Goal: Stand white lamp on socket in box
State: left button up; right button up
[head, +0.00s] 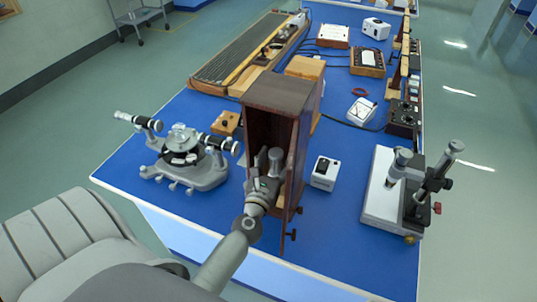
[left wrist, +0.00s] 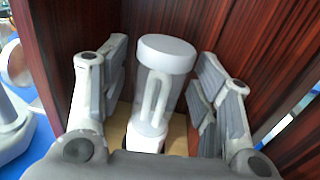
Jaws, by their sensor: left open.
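The white lamp (left wrist: 160,85) stands upright inside the dark wooden box, with a white cap on top and a looped tube inside its clear body. In the head view the box (head: 277,92) is tall, with its front open toward me. My left gripper (left wrist: 160,100) is inside the box with its fingers apart, one on each side of the lamp, and gaps show between them and the lamp. In the head view my left gripper (head: 266,172) reaches into the opening. The lamp's base is partly hidden, so I cannot see fully how it meets the socket. My right gripper is not in view.
A spectrometer (head: 185,160) stands left of the box. A small white device (head: 325,173) is close on the right, and a microscope-like instrument (head: 410,190) is farther right. The box walls closely flank my gripper. The front right of the blue bench (head: 335,245) is clear.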

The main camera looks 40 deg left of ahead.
pick_arm(q)
jog(key=b+v, duration=0.4)
jog(key=v, duration=0.8)
dwell(0.4)
